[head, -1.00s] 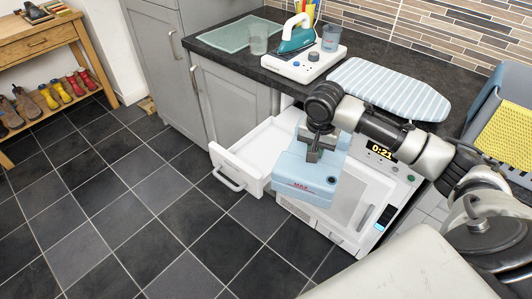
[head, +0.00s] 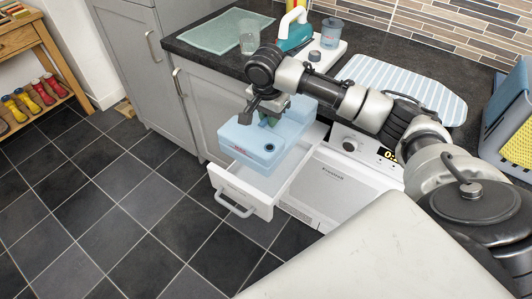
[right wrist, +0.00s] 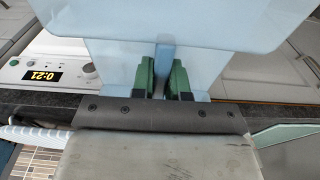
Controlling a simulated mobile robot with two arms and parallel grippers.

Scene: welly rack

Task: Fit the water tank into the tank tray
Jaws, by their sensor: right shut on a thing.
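The water tank (head: 252,149) is a pale blue box with a small dark round cap and red marking. My right gripper (head: 268,117) is shut on it from above; in the right wrist view the green finger pads (right wrist: 163,82) pinch a narrow blue grip on the tank (right wrist: 200,25). The tank tray (head: 262,188) is a white open drawer with a front handle, pulled out of the white machine. The tank is over the tray's back and left part, roughly level; I cannot tell whether it touches the tray. My left gripper is not in view.
The white machine (head: 345,188) with its lit display stands right of the tray. Above is a dark worktop with an iron (head: 294,35), a glass (head: 249,38) and a striped ironing board (head: 400,88). A grey cabinet (head: 195,95) is close on the left. The tiled floor in front is clear.

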